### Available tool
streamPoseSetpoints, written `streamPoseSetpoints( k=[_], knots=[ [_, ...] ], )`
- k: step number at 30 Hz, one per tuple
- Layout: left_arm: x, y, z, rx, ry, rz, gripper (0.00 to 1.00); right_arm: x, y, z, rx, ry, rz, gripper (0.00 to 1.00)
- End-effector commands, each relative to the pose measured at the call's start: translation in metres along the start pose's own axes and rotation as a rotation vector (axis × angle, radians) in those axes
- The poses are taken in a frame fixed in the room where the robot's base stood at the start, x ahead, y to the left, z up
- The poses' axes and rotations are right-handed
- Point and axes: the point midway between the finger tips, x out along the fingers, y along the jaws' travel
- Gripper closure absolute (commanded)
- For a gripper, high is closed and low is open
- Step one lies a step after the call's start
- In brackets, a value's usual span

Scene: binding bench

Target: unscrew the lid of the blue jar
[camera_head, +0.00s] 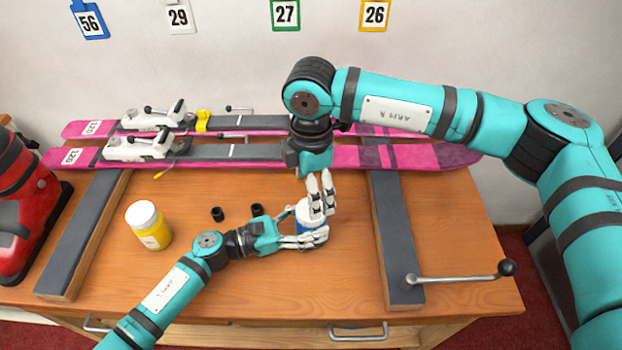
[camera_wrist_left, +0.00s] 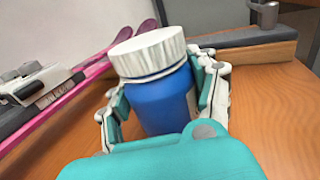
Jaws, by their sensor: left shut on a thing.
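The blue jar (camera_head: 300,228) stands upright on the bench with its white ribbed lid (camera_head: 303,210) on top. In the left wrist view the blue body (camera_wrist_left: 162,102) and the whole lid (camera_wrist_left: 148,50) show clearly. My left gripper (camera_head: 305,238) is shut on the jar's body below the lid, with one finger on each side.
A yellow jar with a white lid (camera_head: 150,225) and two small black pieces (camera_head: 217,214) stand left of the blue jar. Pink skis (camera_head: 210,155) lie behind. A clamp handle (camera_head: 460,277) sits at right, a red boot (camera_head: 22,205) at left.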

Motion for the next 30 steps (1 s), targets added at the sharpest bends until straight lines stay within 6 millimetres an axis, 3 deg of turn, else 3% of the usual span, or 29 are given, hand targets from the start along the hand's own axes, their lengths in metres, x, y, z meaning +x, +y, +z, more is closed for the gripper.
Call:
streamPoseSetpoints(
  k=[10,23,30],
  knots=[
    [0.000,0.000,0.000,0.000,0.000,0.000,1.00,0.051,0.000,0.000,-0.002,0.000,-0.001,0.20],
    [0.000,0.000,0.000,0.000,0.000,0.000,1.00,0.061,0.000,0.000,-0.004,0.000,0.000,0.20],
    [0.000,0.000,0.000,0.000,0.000,0.000,1.00,0.061,0.000,0.000,-0.004,0.000,0.000,0.52]
  ],
)
